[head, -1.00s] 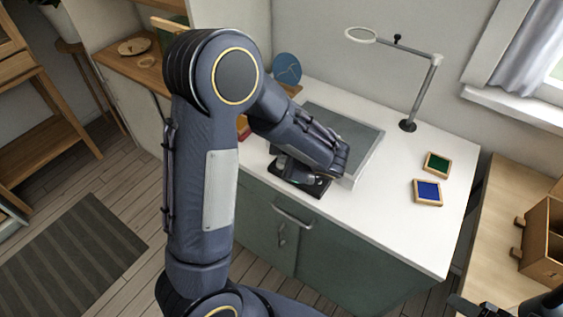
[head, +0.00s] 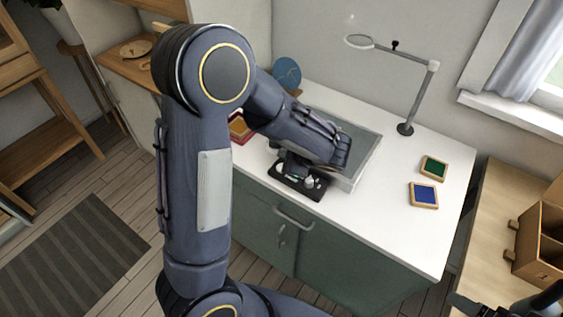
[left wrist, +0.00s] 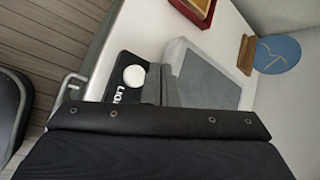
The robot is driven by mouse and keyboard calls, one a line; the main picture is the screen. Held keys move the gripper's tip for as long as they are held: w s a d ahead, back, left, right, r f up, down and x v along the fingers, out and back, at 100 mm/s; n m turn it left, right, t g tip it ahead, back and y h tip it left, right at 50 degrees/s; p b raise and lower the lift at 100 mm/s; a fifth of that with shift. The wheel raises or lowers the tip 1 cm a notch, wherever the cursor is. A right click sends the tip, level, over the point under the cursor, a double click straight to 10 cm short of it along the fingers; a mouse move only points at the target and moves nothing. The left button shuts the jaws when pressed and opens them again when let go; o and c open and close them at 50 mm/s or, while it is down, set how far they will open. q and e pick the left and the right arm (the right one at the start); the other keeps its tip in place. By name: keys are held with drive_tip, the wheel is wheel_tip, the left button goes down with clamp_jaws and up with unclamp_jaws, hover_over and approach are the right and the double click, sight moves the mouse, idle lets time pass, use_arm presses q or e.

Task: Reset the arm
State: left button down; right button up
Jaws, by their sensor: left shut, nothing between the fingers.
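My left arm comes in from the left and bends down over the white worktop. Its gripper (head: 288,166) is small and partly hidden under my forearm, low over a black tray (head: 314,194) at the counter's front edge. It is shut with nothing held.
A grey slab (head: 362,150) lies behind my left forearm. A ring-topped stand (head: 417,95), a green pad (head: 433,167) and a blue pad (head: 424,195) are to the right. A blue disc (head: 287,73) stands at the back. The worktop's front right is clear.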

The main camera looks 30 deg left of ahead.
use_arm(q)
wheel_tip(320, 180, up, 3)
drive_tip(key=shift+f+p, duration=0.15)
drive_tip(key=shift+p, duration=0.5)
drive_tip(key=shift+s+a, duration=0.15)
drive_tip(key=shift+s, duration=0.1)
drive_tip(key=s+r+n+g+h, duration=0.2)
drive_tip(key=s+r+n+h, duration=0.2)
drive_tip(key=s+n+h, duration=0.7)
drive_tip(key=s+d+r+n+t+h, duration=0.1)
drive_tip(key=s+d+r+n+t, duration=0.3)
drive_tip(key=s, duration=0.6)
drive_tip(key=shift+s+d+r, duration=0.15)
drive_tip(key=shift+d+r, duration=0.3)
drive_tip(key=shift+d, duration=0.8)
